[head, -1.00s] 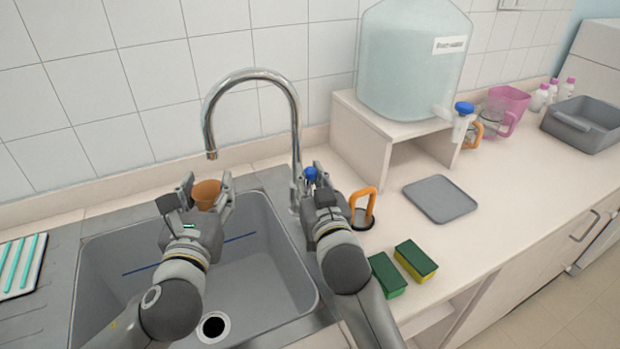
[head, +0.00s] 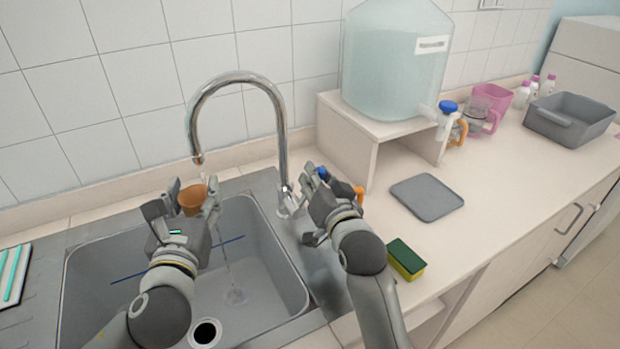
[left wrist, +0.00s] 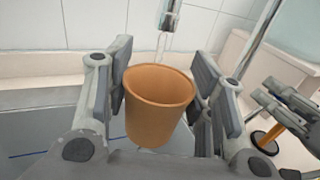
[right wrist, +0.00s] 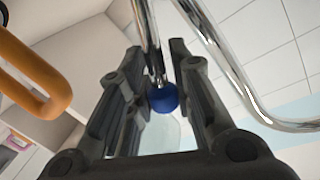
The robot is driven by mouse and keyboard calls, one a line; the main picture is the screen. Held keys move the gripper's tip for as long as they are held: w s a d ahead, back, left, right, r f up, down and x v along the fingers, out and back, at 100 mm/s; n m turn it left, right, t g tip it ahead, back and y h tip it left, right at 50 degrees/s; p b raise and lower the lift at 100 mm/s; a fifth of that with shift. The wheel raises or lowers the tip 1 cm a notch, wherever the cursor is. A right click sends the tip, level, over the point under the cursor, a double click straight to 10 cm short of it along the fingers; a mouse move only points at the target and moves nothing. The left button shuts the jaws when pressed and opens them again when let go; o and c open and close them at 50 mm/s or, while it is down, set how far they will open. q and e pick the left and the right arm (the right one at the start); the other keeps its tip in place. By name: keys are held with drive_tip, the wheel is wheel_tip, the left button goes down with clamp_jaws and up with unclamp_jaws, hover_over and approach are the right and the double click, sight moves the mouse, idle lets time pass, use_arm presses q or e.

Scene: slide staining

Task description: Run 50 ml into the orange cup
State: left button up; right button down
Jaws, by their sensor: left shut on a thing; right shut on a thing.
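The orange cup (head: 192,198) is upright between the fingers of my left gripper (head: 187,203), over the sink (head: 270,262). It fills the middle of the left wrist view (left wrist: 157,115); its inside bottom and any water level are hidden. The tap spout (head: 198,158) is just above the cup. A thin water stream (head: 224,255) shows below the gripper and reaches the sink floor. Whether any enters the cup I cannot tell. My right gripper (head: 318,185) is shut on the blue knob (right wrist: 162,98) of the tap lever, right of the spout's pipe.
An orange-handled object (right wrist: 35,72) stands close beside my right gripper. A green and yellow sponge (head: 406,259) and grey mat (head: 427,197) lie on the counter. A large water tank (head: 393,65) stands on a white shelf (head: 345,140). The drain (head: 205,332) is at the sink's front.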

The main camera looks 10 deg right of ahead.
drive_tip(key=shift+w+d+f+m, duration=0.1)
drive_tip(key=shift+d+f+m, duration=0.1)
drive_tip(key=shift+m, duration=0.1)
drive_tip(key=c, duration=1.3)
unclamp_jaws()
drive_tip(key=v, duration=1.2)
drive_tip(key=shift+r, duration=0.1)
